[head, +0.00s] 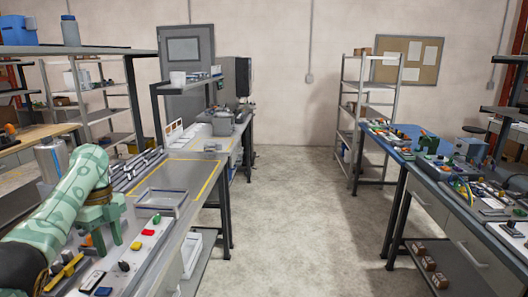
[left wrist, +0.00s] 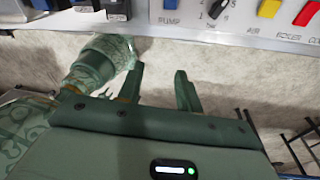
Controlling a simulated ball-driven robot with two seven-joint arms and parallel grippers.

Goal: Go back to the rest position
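My left gripper (head: 109,247) is green and reaches in from the left in the head view, over the near end of the left bench. Its two fingers point down and stand apart with nothing between them. In the left wrist view the gripper (left wrist: 159,70) also shows its fingers spread and empty. A pale control panel (head: 150,240) with coloured buttons lies beside the fingers. The panel's labelled edge (left wrist: 215,31) shows at the top of the left wrist view, with a gap to the fingertips. My right gripper is in neither view.
A shallow grey tray (head: 160,198) and a yellow-outlined area (head: 190,172) lie beyond the panel. A metal cylinder (head: 52,160) stands behind my left arm. A cluttered bench (head: 408,165) is on the right. The floor (head: 295,220) between the benches is clear.

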